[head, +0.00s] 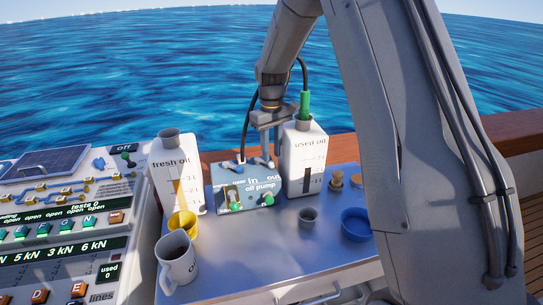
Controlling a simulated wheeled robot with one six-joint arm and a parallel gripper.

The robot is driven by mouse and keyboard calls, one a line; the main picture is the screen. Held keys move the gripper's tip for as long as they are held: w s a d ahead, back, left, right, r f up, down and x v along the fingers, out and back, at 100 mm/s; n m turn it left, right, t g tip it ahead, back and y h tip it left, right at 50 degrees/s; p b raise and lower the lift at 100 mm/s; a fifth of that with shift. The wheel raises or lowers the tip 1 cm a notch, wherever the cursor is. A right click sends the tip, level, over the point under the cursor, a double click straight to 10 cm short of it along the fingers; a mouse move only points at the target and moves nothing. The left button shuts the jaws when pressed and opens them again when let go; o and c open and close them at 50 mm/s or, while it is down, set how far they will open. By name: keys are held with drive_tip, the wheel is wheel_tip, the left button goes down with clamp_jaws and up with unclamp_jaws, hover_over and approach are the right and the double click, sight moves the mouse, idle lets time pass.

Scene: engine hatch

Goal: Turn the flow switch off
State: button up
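The oil pump (250,186) is a blue-grey box in the middle of the metal table, marked "in" and "out" on top. Its front has a small upright switch (235,200) with a green and white body, and a round green knob (268,199). I cannot read which of these is the flow switch or how it is set. My gripper (268,153) points down above the back of the pump, beside the left of the used oil bottle (304,158). Its fingertips are small and partly lost against the pump fittings; whether they grip anything is unclear.
The fresh oil bottle (176,172) stands left of the pump. A black hose (248,118) arches behind my gripper. A control panel (65,215) is at left.

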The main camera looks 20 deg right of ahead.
sight(271, 162)
drive_tip(key=shift+f+p, duration=0.4)
drive_tip(key=shift+f, duration=1.3)
clamp_jaws()
drive_tip(key=a+m, duration=0.1)
drive_tip(key=m, duration=0.1)
drive_tip(key=s+a+m, duration=0.1)
drive_tip(key=m, duration=0.2)
drive_tip(key=shift+s, duration=0.15)
drive_tip(key=shift+s+a+r+m, duration=0.1)
drive_tip(key=shift+a+m, duration=0.35)
drive_tip(key=shift+m, duration=0.5)
drive_tip(key=shift+a+m, duration=0.45)
drive_tip(key=shift+m, duration=0.5)
